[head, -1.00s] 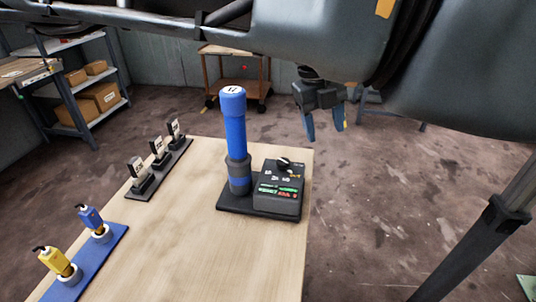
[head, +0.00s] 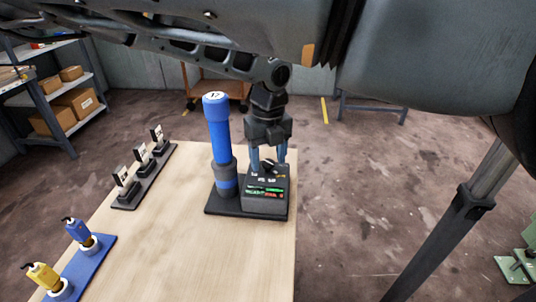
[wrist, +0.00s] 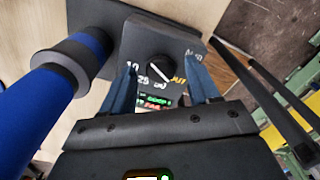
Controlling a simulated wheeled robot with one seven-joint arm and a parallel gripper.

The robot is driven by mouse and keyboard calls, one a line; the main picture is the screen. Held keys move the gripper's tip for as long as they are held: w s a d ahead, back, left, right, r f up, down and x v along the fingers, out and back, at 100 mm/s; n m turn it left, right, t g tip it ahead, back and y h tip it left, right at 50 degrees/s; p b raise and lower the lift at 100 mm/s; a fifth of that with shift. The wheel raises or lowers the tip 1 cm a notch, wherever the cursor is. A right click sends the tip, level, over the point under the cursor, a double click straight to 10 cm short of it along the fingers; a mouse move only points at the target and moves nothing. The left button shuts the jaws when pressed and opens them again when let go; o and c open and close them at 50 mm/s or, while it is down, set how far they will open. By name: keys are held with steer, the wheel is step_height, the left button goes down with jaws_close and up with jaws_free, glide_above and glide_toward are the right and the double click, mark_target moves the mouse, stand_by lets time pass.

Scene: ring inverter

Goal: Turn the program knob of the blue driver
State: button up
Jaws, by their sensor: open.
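The blue driver (head: 217,128) stands upright in a grey collar on a black base (head: 230,211) on the wooden table; its top is marked 17. Beside it on the same base is a dark control box (head: 265,204) with a small lit display. The black program knob (wrist: 160,68) with a white pointer line sits on the box's top, among printed numbers and "AUT" lettering. My gripper (head: 268,164) is above the box, pointing down. In the wrist view its two blue fingers (wrist: 162,82) are open, one on each side of the knob. I cannot tell whether they touch anything.
The blue driver's shaft (wrist: 45,110) is close to my gripper's left in the wrist view. A black rack (head: 146,178) with several labelled pieces and a blue tray (head: 84,267) with yellow and blue tools stand to the left. The table's front middle is clear.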

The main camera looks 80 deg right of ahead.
steer(key=c, duration=1)
steer(key=shift+f, duration=0.1)
steer(key=shift+c, duration=0.2)
